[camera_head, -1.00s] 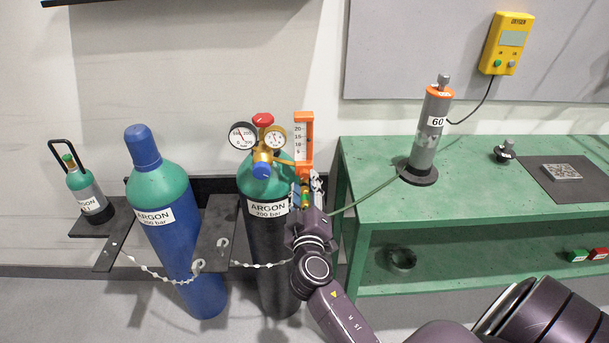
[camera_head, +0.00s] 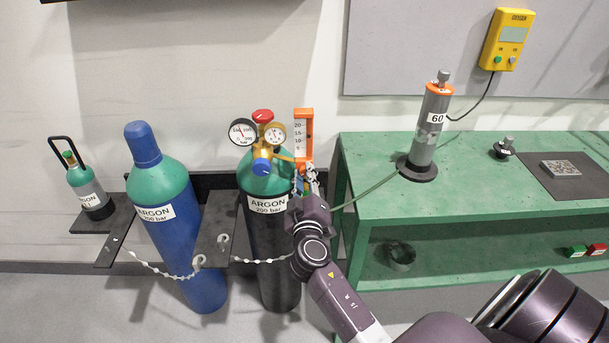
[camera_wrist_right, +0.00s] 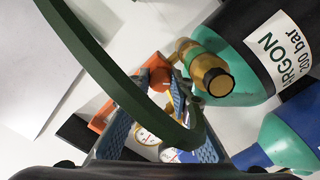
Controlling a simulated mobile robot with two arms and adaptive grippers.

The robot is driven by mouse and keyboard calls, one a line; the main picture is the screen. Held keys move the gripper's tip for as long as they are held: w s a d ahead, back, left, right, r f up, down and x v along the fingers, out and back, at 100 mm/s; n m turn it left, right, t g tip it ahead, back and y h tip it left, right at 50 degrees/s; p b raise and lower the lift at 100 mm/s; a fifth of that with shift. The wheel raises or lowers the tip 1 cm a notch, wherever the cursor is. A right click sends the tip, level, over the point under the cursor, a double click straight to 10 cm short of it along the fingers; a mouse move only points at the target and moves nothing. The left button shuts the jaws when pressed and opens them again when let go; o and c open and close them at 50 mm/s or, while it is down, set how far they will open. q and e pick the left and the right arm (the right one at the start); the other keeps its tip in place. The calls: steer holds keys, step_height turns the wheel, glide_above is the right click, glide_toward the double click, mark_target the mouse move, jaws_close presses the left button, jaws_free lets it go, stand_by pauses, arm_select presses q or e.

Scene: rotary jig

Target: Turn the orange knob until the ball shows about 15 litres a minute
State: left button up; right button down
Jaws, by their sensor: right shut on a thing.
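The flowmeter (camera_head: 309,118) is an upright orange frame with a scale marked 20, 15 and lower numbers, to the right of the regulator on the black argon bottle (camera_head: 268,232). I cannot make out its ball. My right gripper (camera_head: 312,178) reaches up to the flowmeter's foot and hides it in the head view. In the right wrist view, my right gripper (camera_wrist_right: 152,98) has its blue-padded fingers about the round orange knob (camera_wrist_right: 159,78) and is shut on it. A brass fitting (camera_wrist_right: 212,76) is close beside the fingers. My left gripper is out of view.
Two pressure gauges (camera_head: 243,132) and the regulator's blue knob (camera_head: 261,166) are just left of the flowmeter. A green hose (camera_head: 372,189) runs to a grey cylinder (camera_head: 428,130) on the green bench (camera_head: 470,190); in the wrist view the hose (camera_wrist_right: 105,75) crosses before the fingers.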

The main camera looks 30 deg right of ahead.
steer(key=shift+f+n+b, duration=0.15)
steer(key=shift+n+b, duration=0.15)
steer(key=shift+n, duration=0.5)
steer(key=c, duration=1.7)
jaws_free()
steer(key=shift+c, duration=0.2)
steer(key=v, duration=1.2)
steer(key=shift+a, duration=0.1)
